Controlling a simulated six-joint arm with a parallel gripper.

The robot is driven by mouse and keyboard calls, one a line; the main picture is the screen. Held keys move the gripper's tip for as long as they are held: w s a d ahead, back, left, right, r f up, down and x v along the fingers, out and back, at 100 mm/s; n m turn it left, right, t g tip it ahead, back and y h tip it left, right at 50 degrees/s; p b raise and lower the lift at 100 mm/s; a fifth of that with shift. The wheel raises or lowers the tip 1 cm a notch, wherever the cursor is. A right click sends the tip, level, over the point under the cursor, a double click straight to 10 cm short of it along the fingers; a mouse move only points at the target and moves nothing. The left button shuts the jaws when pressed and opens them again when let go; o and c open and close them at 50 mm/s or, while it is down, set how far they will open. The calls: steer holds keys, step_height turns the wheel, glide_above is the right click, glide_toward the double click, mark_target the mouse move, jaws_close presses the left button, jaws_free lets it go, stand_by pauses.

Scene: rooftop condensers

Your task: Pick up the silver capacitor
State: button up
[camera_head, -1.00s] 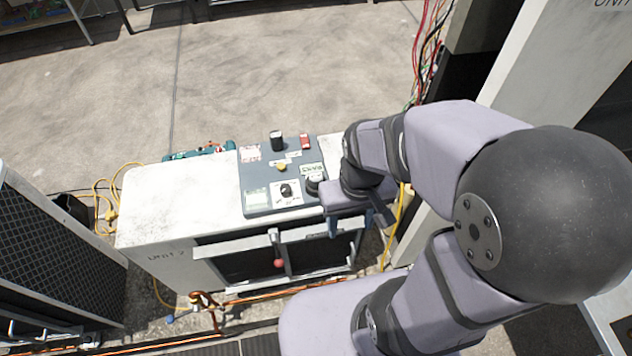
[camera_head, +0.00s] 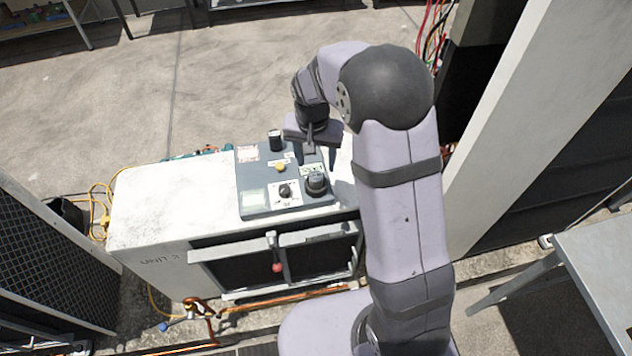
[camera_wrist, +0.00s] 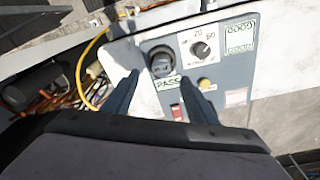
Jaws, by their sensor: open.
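I cannot make out a clearly silver capacitor. A short dark cylinder (camera_head: 275,140) stands upright at the back of the grey panel (camera_head: 255,207); I cannot tell if it is a capacitor. A thick dark round piece (camera_head: 316,183) stands at the panel's right front, beside a PASS label in the wrist view (camera_wrist: 160,60). My gripper (camera_head: 312,162) is open and empty over the panel's back right part. In the wrist view its two fingers (camera_wrist: 158,82) point toward the round piece, apart from it. The dark cylinder is not visible in the wrist view.
The panel carries a dial (camera_head: 285,191), a yellow button (camera_head: 280,167) and a red switch (camera_wrist: 177,112). It sits on a white unit (camera_head: 150,215) with free top at left. A dark mesh-sided unit (camera_head: 45,265) stands left; a tall pale cabinet (camera_head: 540,110) stands right.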

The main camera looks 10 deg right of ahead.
mark_target(316, 176)
steer(key=shift+s+m, duration=0.1)
steer(key=shift+m, duration=0.9)
steer(key=shift+f, duration=0.1)
steer(key=shift+d+f+p, duration=0.1)
steer(key=shift+f+p, duration=0.3)
steer(key=shift+f, duration=0.6)
steer(key=shift+f, duration=0.1)
steer(key=shift+f+p, duration=0.7)
steer(key=shift+w+f+p, duration=0.2)
steer(key=shift+f+p, duration=0.15)
steer(key=shift+f, duration=0.55)
steer(key=shift+w+f+p, duration=0.15)
steer(key=shift+f+p, duration=0.2)
steer(key=shift+f, duration=0.55)
